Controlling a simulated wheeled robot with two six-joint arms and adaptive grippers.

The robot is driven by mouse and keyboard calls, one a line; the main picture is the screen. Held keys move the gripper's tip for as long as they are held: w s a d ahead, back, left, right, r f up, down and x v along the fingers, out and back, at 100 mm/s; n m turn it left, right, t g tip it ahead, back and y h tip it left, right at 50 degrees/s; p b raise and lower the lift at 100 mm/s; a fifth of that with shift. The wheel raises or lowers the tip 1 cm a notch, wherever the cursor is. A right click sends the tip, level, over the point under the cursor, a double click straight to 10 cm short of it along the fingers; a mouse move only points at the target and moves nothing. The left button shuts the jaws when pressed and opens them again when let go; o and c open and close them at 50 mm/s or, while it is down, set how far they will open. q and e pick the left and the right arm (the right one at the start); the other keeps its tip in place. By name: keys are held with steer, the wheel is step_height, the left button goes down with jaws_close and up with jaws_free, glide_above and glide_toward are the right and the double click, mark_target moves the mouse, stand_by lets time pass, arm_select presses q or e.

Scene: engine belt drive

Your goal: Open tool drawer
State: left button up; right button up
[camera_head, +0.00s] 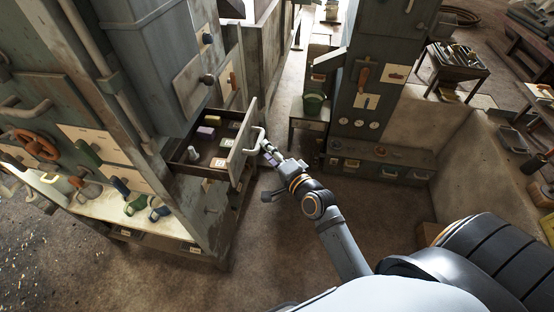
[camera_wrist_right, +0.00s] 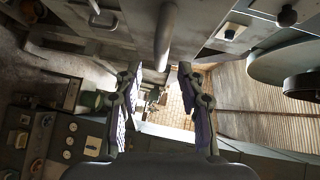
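The tool drawer (camera_head: 240,155) stands pulled out from the grey cabinet, left of the middle of the head view. Its pale bar handle (camera_head: 260,137) is on the front panel. Small boxes and a whitish upright item lie inside. My right gripper (camera_head: 266,149) is at the handle's near end. In the right wrist view its two fingers (camera_wrist_right: 160,72) are spread apart, and the handle bar (camera_wrist_right: 167,35) comes down from the top between their tips. I cannot tell whether either finger touches it. My left gripper is not in view.
A workbench shelf (camera_head: 110,212) with mugs and valves is at lower left. A green bucket (camera_head: 313,103) stands on a small bench behind the gripper. A second cabinet (camera_head: 370,95) with gauges stands at the back.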

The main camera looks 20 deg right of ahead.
steer(key=v, duration=0.6)
steer(key=s+d+f+n+g+h+b, duration=0.1)
steer(key=s+d+f+n+g, duration=0.15)
steer(key=f, duration=0.95)
steer(key=s+d+f+n+g+h+b, duration=0.1)
steer(key=s+f+n+g, duration=0.15)
steer(key=f, duration=1.05)
steer(key=s+d+f+n+g, duration=0.2)
steer(key=s+f+g, duration=0.15)
steer(key=f, duration=0.85)
steer(key=s+d+f+n+g+b, duration=0.1)
steer(key=s+f+n+g, duration=0.2)
steer(key=s+f, duration=0.7)
steer(key=s+d+f+n+g+h+b, duration=0.1)
steer(key=s+d+f+n+g, duration=0.1)
steer(key=s+f, duration=0.8)
steer(key=s+n+g, duration=0.1)
steer(key=s+n, duration=0.1)
steer(key=s, duration=0.5)
steer(key=shift+s+d+n+h, duration=0.15)
steer(key=shift+d+n+h, duration=0.15)
steer(key=shift+d+n, duration=0.1)
